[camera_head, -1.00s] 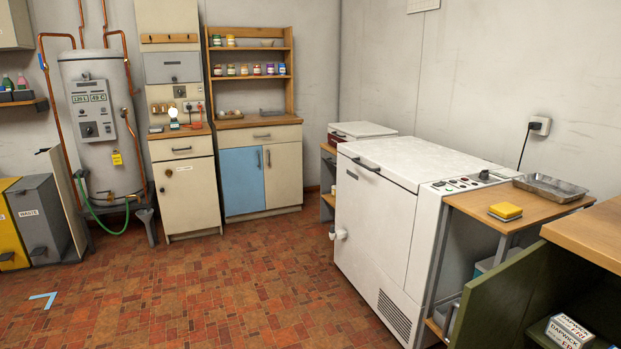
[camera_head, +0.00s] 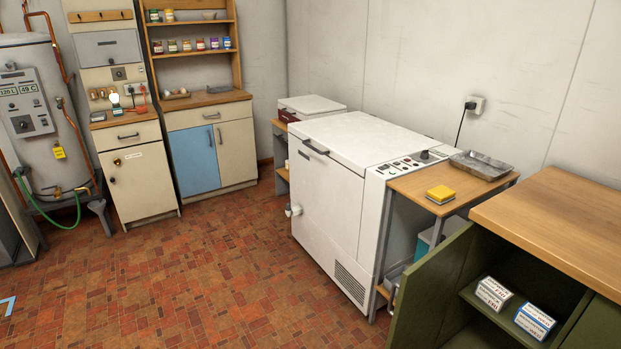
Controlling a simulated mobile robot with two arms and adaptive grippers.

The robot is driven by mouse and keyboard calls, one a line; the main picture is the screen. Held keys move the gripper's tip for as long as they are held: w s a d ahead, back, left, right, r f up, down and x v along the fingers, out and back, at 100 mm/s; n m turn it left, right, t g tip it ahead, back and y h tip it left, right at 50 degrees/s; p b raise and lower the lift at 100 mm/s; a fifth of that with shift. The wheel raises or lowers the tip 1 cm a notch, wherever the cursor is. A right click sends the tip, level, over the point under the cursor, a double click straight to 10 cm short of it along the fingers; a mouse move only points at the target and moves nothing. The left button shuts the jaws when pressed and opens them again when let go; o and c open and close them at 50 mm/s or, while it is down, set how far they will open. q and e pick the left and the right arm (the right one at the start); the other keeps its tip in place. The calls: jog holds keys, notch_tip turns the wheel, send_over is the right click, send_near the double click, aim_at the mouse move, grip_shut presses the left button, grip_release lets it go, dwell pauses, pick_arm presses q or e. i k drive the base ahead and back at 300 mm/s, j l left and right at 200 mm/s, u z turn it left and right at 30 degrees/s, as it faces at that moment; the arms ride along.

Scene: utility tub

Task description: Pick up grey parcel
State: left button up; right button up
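I cannot make out a grey parcel in the head view. Two small printed boxes lie on the shelf inside the open green cabinet at the lower right: one white with red print (camera_head: 494,293) and one white with a blue side (camera_head: 535,320). A grey metal tray (camera_head: 481,165) sits on the small wooden table behind a yellow sponge-like block (camera_head: 440,194). Neither of my grippers is in view.
A large white top-lid appliance (camera_head: 335,190) stands in the middle right, its lid shut. The green cabinet (camera_head: 432,290) has a wooden top (camera_head: 560,220). A blue-doored cupboard (camera_head: 193,160) stands at the back. The tiled floor (camera_head: 220,270) is clear at the left and centre.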

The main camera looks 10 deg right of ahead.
aim_at(494, 295)
jog(key=z, duration=1)
jog(key=i+j+z, duration=0.2)
jog(key=j+z, duration=0.2)
jog(key=i+j+z, duration=0.15)
jog(key=j+z, duration=0.15)
jog(key=z, duration=0.15)
jog(key=i+j+z, duration=0.1)
jog(key=j+z, duration=0.8)
jog(key=j, duration=1.5)
jog(key=i+l, duration=0.45)
